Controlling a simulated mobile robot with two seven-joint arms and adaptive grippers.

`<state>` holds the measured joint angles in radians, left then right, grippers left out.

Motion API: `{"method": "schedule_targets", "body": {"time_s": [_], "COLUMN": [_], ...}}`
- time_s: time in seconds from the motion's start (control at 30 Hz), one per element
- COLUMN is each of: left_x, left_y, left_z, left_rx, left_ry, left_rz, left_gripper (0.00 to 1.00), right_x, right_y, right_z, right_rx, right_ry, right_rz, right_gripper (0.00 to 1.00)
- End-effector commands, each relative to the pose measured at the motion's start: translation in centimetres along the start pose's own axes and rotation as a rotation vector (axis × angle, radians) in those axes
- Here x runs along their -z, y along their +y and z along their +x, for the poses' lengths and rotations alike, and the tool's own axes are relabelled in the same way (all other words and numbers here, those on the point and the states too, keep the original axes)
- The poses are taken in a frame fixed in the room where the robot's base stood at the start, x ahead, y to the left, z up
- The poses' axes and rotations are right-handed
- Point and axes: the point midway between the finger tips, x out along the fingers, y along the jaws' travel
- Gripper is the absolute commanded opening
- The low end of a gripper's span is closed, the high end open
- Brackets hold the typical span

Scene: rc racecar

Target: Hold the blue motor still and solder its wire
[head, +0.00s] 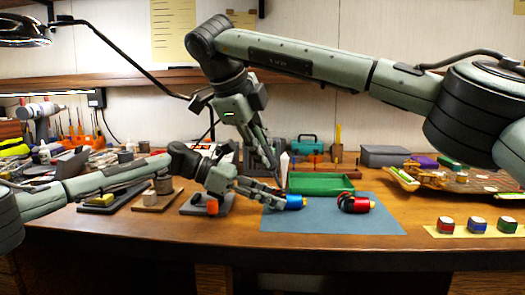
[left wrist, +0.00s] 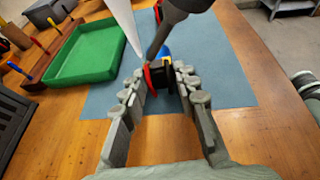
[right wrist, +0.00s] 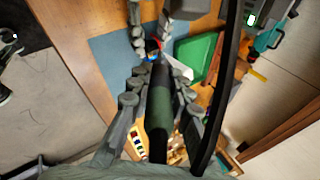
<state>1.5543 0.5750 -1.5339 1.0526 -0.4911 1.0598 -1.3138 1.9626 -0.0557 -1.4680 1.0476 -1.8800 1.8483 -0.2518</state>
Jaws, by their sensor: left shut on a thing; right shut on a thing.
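The blue motor (head: 295,202) lies on the blue-grey mat (head: 330,222). My left gripper (head: 280,199) is shut on it from the left; in the left wrist view its fingers (left wrist: 162,78) close on the motor's black end, with the blue body (left wrist: 166,58) beyond and a red wire or terminal (left wrist: 150,80) at the side. My right gripper (head: 270,172) is above, shut on the soldering iron, whose dark green handle (right wrist: 158,108) runs between its fingers. The iron's dark shaft (left wrist: 166,32) points down at the motor's end; whether the tip touches it is hidden.
A red motor (head: 356,203) lies on the mat to the right. A green tray (head: 322,184) is just behind, and a white pointed object (head: 284,166) stands close by the iron. Several colored pieces (head: 477,226) sit on a yellow strip at the right. The mat's front is clear.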

Motion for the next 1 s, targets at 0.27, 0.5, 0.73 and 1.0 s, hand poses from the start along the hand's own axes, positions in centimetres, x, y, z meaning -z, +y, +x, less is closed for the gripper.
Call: {"method": "schedule_targets", "body": {"time_s": [0.27, 0.5, 0.73, 1.0], "left_x": [-0.1, -0.1, -0.1, -0.1], "left_y": [0.0, 0.0, 0.0, 0.0], "left_z": [0.0, 0.0, 0.0, 0.0], "left_rx": [0.001, 0.001, 0.0, 0.0], "left_ry": [-0.001, -0.001, -0.001, -0.001], "left_rz": [0.001, 0.001, 0.0, 0.0], "left_gripper": [0.0, 0.0, 0.0, 0.0], "right_x": [0.1, 0.0, 0.0, 0.0], "right_y": [0.0, -0.1, 0.0, 0.0], "right_z": [0.1, -1.3, -3.2, -5.4], "right_rx": [-0.001, 0.001, 0.002, 0.002], "right_ry": [0.002, 0.001, -0.001, 0.0], "right_rz": [0.001, 0.001, 0.0, 0.001], "right_gripper": [0.0, 0.0, 0.0, 0.0]}}
